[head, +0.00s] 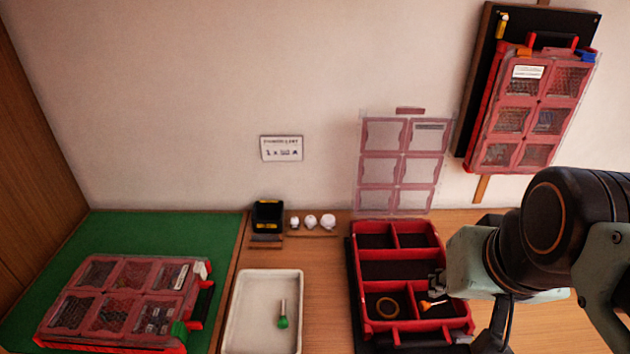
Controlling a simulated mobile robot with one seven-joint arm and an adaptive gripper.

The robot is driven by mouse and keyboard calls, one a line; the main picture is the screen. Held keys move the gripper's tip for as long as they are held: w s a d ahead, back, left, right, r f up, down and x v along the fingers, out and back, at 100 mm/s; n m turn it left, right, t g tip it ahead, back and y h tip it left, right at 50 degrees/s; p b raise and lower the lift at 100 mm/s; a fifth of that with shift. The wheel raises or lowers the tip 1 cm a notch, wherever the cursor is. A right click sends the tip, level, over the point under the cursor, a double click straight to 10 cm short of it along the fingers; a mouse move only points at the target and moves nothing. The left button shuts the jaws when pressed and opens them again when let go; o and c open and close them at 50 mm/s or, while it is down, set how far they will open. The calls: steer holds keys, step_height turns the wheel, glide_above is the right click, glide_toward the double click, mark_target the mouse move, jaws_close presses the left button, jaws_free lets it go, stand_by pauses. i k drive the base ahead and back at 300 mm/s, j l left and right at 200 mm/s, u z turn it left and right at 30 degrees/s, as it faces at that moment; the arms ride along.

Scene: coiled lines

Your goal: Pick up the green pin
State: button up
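The green pin (282,321) lies in a white tray (238,318) at the bottom centre. It has a green head toward me and a thin, pale metallic shaft pointing away. My gripper (437,284) is well to the right of the pin, over the open red case. Only its dark end shows beside the pale green wrist. The fingers are too small and dark to tell whether they are open or shut.
The open red case (402,227) holds a ring (387,308) and an orange-ended piece (430,304); its clear lid (404,160) stands upright. A closed red case (118,300) lies on a green mat (155,232). A black bin (268,215) and white knobs (311,222) stand behind the tray.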

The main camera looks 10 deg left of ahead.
mark_target(282, 324)
steer(key=u, duration=1.15)
steer(key=l+u, duration=0.15)
steer(key=j+z, duration=0.5)
steer(key=j, duration=0.15)
steer(key=k, duration=0.05)
